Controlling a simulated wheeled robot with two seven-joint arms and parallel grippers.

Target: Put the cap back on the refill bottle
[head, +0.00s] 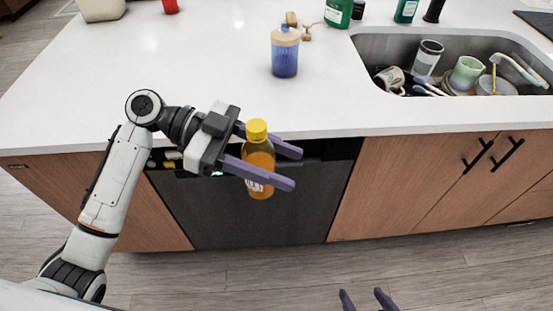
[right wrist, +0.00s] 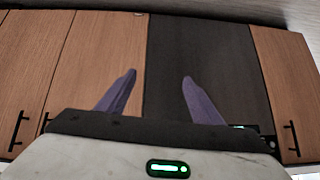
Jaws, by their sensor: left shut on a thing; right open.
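The refill bottle (head: 260,162), clear with orange liquid and a white label, is upright between the fingers of my left gripper (head: 297,168). My left gripper is shut on it and holds it in front of the counter edge. A yellow cap (head: 256,130) sits on top of the bottle's neck; I cannot tell how tightly it is seated. My right gripper (head: 361,292) is open and empty, low at the bottom of the head view, well apart from the bottle. Its two fingers also show in the right wrist view (right wrist: 159,74), with nothing between them.
A blue dispenser bottle (head: 285,58) with a beige collar stands on the white counter (head: 180,75). Small wooden items (head: 306,33) and green bottles (head: 338,12) are behind it. The sink (head: 365,50) holds dishes. Below are a dark dishwasher front (head: 270,220) and wooden cabinets (head: 390,190).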

